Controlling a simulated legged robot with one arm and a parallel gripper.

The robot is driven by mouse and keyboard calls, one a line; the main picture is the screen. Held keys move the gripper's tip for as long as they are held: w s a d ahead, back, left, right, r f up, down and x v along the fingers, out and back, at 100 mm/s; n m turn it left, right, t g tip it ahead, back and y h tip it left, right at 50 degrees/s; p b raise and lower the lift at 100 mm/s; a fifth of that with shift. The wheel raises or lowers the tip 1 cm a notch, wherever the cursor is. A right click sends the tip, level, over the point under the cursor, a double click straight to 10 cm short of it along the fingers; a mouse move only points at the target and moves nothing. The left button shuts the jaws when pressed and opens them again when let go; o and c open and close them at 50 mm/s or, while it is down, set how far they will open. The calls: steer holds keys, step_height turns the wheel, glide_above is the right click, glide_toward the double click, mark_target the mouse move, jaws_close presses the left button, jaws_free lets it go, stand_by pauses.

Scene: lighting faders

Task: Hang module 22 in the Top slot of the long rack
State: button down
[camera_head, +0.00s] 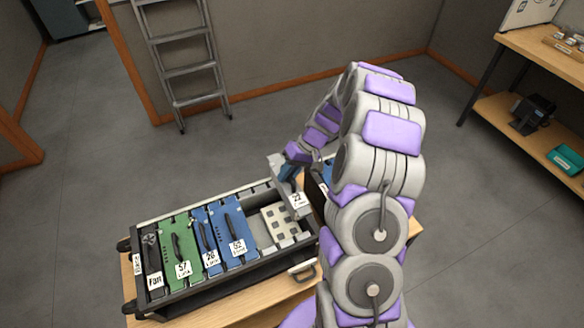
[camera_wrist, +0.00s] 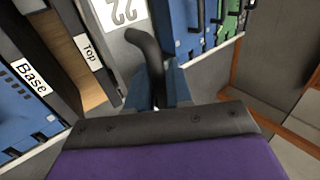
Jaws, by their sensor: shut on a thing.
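My gripper (camera_head: 288,173) is shut on the black handle of module 22 (camera_head: 297,200), a grey module with a white number label. In the wrist view the blue fingers (camera_wrist: 160,88) close around the curved handle (camera_wrist: 148,50), and the module's label (camera_wrist: 122,12) appears upside down. In the head view my arm hides most of that right-hand rack. Whether module 22 touches a rack is unclear.
A ladder (camera_head: 185,70) and shelves (camera_head: 540,110) stand away; floor is clear.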

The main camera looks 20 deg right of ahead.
mark_target(286, 187)
steer(key=shift+a+f, duration=0.15)
steer(key=shift+a, duration=0.35)
steer(key=shift+f, duration=0.25)
steer(key=shift+d+f+b, duration=0.3)
steer(key=shift+d+f, duration=0.1)
steer(key=shift+f, duration=0.4)
steer(key=shift+d+f+b, duration=0.25)
steer(key=shift+d+f, duration=0.1)
steer(key=shift+f, duration=0.4)
steer(key=shift+b+x, duration=0.5)
steer(key=shift+x, duration=0.9)
steer(key=shift+d+f+b, duration=0.2)
steer(key=shift+f+b, duration=0.15)
steer(key=shift+f, duration=0.4)
steer(key=shift+d+f+b, duration=0.2)
steer(key=shift+f+b, duration=0.05)
steer(key=shift+f, duration=0.25)
steer(key=shift+d+f+b, duration=0.2)
steer(key=shift+f+b, duration=0.05)
steer(key=shift+f, duration=0.25)
steer(key=shift+f+b, duration=0.3)
steer(key=shift+f, duration=0.3)
steer(key=shift+a+f, duration=0.3)
steer(key=shift+f, duration=0.05)
